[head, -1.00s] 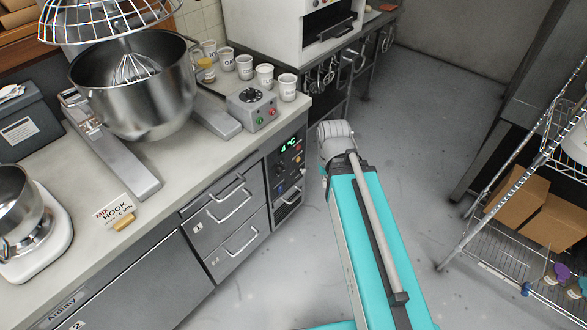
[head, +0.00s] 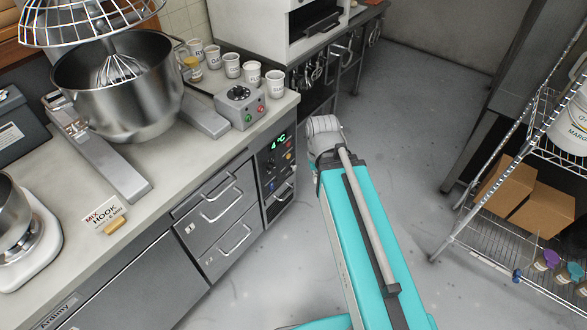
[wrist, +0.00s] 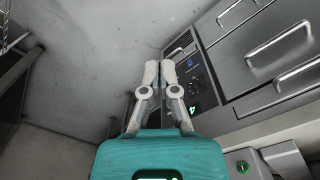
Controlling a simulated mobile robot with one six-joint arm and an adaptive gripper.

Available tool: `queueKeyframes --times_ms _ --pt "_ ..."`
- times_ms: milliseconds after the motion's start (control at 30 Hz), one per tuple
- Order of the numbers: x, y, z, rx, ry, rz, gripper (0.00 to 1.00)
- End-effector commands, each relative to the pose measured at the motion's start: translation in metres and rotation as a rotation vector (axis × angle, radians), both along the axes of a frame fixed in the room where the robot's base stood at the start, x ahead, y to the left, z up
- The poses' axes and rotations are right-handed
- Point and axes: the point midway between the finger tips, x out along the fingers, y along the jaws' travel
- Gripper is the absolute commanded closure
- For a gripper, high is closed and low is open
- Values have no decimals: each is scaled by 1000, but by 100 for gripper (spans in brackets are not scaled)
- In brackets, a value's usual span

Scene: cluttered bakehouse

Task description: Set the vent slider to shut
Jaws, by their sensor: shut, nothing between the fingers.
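The control panel (head: 278,165) is on the end of the counter front, with a lit green display reading 4 °C and several knobs. A slotted vent part (head: 283,194) sits at its foot; which piece is the slider, and its setting, is too small to tell. The wrist view shows the panel (wrist: 192,84) upside down, with the dark vent slots (wrist: 179,44) at its top. My gripper (wrist: 160,64) is shut and empty, its fingertips just left of the panel in that picture. The head view does not show the fingers clearly.
Steel drawers (head: 222,213) adjoin the panel. A grey control box (head: 240,105), several white cups (head: 252,73) and a mixer bowl (head: 118,92) stand on the counter. A wire rack (head: 510,245) with cardboard boxes is at the right. The floor (head: 400,130) between is clear.

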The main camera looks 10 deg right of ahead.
Motion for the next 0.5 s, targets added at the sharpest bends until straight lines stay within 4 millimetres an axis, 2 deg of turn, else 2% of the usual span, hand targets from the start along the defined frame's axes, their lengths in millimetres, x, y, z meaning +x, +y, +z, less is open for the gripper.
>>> queueKeyframes --times_ms 400,500 --pt "0 0 0 0 0 0 100" --pt "0 0 -1 1 0 1 83"
